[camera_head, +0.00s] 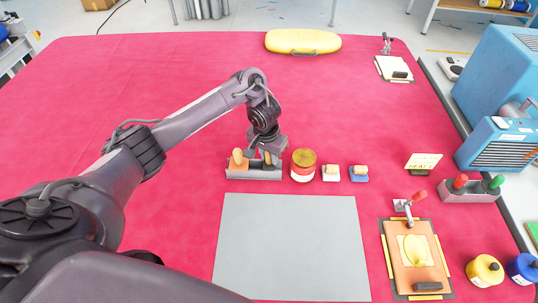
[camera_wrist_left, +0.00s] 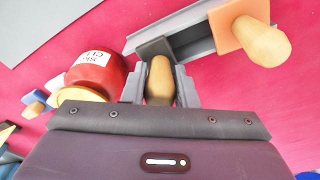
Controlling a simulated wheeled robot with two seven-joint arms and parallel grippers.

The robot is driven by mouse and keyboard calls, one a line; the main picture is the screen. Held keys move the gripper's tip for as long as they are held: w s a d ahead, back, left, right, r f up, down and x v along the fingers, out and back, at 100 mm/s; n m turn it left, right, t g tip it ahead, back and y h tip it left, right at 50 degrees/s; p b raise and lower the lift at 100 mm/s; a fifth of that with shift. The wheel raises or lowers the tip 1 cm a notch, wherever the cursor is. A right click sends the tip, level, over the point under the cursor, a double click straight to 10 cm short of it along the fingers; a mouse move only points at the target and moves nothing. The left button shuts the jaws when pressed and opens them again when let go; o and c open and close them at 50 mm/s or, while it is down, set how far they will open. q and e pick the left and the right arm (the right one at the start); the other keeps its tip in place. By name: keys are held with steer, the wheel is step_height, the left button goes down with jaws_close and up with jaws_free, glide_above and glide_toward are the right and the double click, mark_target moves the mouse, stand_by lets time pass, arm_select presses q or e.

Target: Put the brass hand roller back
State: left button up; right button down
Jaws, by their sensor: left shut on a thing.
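My left gripper (camera_head: 268,151) is shut on a light wooden handle (camera_wrist_left: 160,80), which I take to be the hand roller's. The handle is over the right part of a grey rack (camera_head: 240,174), and its lower end meets a dark grey part (camera_wrist_left: 154,47) at the rack. No brass surface shows clearly, and I cannot tell whether the tool rests in the rack or is just above it. An orange tool with a wooden knob (camera_head: 237,160) stands in the rack's left part; it also shows in the left wrist view (camera_wrist_left: 262,40). My right gripper is not in view.
A red jar (camera_head: 303,166) stands close to the right of the gripper. Two small blocks with wooden knobs, white (camera_head: 331,174) and blue (camera_head: 359,174), are further right. A grey mat (camera_head: 290,245) lies bare in front. The red table behind the rack is largely clear.

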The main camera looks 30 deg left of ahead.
mark_target(266, 165)
arm_select(q)
steer(key=shift+f, duration=0.45)
steer(key=o, duration=0.9)
steer(key=shift+r, duration=0.3)
steer(key=r+p, duration=0.2)
steer(key=r, duration=0.1)
steer(key=s+r+p, duration=0.1)
steer(key=r+p, duration=0.1)
steer(key=r, duration=0.2)
steer(key=r+p, duration=0.2)
steer(key=r, duration=0.2)
steer(key=shift+s+r+p, duration=0.1)
steer(key=shift+s+p, duration=0.05)
steer(key=shift+p, duration=0.15)
steer(key=shift+s+r, duration=0.1)
steer(key=shift+r, duration=0.4)
